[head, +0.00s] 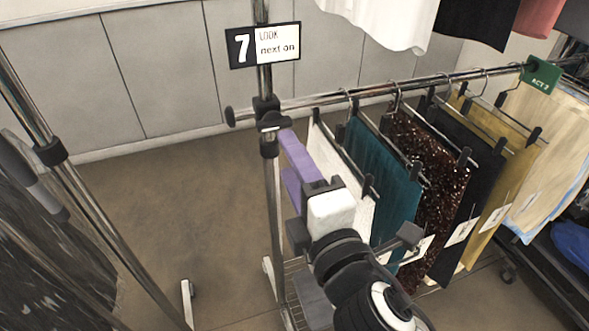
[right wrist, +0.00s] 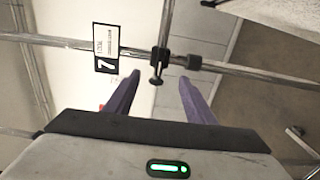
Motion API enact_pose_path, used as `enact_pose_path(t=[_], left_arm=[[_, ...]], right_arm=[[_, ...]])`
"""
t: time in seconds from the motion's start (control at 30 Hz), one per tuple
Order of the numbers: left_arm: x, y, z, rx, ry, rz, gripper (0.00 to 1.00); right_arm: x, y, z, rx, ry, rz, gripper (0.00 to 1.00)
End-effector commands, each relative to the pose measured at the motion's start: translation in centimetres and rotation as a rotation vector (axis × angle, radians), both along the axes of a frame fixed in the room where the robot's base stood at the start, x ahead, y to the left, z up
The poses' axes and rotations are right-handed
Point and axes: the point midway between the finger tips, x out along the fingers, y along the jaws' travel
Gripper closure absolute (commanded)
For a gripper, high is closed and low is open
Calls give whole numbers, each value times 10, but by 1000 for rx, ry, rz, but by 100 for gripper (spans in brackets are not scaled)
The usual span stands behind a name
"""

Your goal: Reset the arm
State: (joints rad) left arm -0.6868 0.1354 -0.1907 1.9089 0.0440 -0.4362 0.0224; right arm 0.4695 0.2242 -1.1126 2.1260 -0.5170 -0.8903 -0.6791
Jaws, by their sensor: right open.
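My right arm (head: 365,280) comes in from the bottom of the head view and reaches up to the rail's near end. My right gripper (head: 291,168) has a white body and purple fingers, beside the rack's upright post and left of the hanging clothes. In the right wrist view its two purple fingers (right wrist: 157,88) stand wide apart with nothing between them. The black clamp on the rack post shows beyond the fingertips. I cannot tell how far off it is. My left gripper does not show.
A chrome rail (head: 400,88) carries several clipped garments, among them a teal one (head: 383,175) and a sequined one (head: 428,160). A sign (head: 264,46) reading 7 is on the post. Another rack pole (head: 75,190) stands left. Bare floor (head: 180,190) lies between.

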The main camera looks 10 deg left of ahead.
Motion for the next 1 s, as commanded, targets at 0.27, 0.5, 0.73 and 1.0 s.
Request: enact_pose_path(t=[0.27,0.5,0.73,1.0], left_arm=[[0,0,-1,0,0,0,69],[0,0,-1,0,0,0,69],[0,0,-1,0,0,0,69],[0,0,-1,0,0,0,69]], right_arm=[[-10,-7,0,0,-1,0,50],[-10,-7,0,1,-1,0,50],[-5,-20,-9,50,78,-41,50],[-9,-140,-117,445,707,-438,50]])
